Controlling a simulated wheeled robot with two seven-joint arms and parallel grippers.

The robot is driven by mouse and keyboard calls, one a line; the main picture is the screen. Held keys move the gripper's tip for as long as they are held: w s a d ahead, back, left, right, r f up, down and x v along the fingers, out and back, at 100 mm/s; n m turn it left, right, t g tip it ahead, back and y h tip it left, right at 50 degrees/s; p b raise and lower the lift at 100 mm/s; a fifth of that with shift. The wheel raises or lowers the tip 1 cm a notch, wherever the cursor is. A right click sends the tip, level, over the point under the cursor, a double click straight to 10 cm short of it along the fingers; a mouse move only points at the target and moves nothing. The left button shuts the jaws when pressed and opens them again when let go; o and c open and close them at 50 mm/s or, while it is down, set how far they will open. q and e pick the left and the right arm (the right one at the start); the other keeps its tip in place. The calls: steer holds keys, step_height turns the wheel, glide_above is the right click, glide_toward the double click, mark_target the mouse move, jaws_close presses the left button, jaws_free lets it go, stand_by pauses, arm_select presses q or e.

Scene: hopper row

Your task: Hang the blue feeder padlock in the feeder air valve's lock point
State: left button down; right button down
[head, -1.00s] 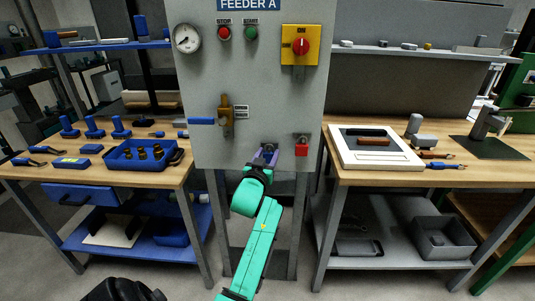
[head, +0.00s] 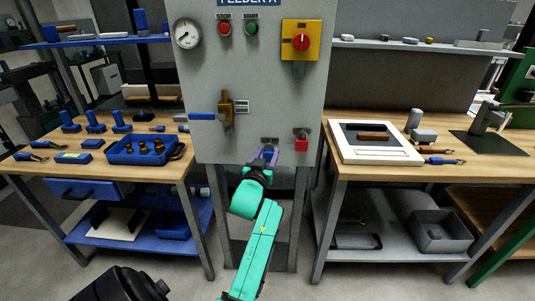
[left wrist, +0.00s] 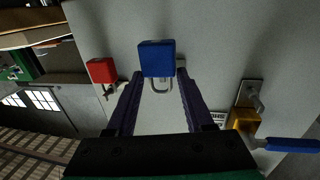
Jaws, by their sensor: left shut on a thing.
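The blue padlock (left wrist: 157,58) is between the fingers of my left gripper (left wrist: 158,76) in the left wrist view, with its metal shackle showing between them. In the head view my left gripper (head: 269,156) is at the lower edge of the grey panel, near a small metal bracket (head: 270,141). I cannot tell whether the padlock still touches that bracket. The air valve (head: 227,111) is brass with a blue lever (head: 201,116) pointing left, up and left of the gripper. It also shows at the right of the left wrist view (left wrist: 246,119). My right gripper is not in view.
A red padlock (head: 301,146) hangs on the panel just right of my left gripper. The grey panel (head: 270,85) carries a gauge, two buttons and a yellow switch (head: 301,41). Benches with a blue tote (head: 120,157) and a white tray (head: 415,158) flank it.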

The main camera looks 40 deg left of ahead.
arm_select(q)
steer(key=shift+p+v, duration=0.4)
steer(key=shift+v, duration=0.7)
steer(key=shift+w+d, duration=0.1)
steer(key=shift+d, duration=0.05)
steer(key=c, duration=1.1)
jaws_free()
steer(key=shift+c, duration=0.2)
jaws_close()
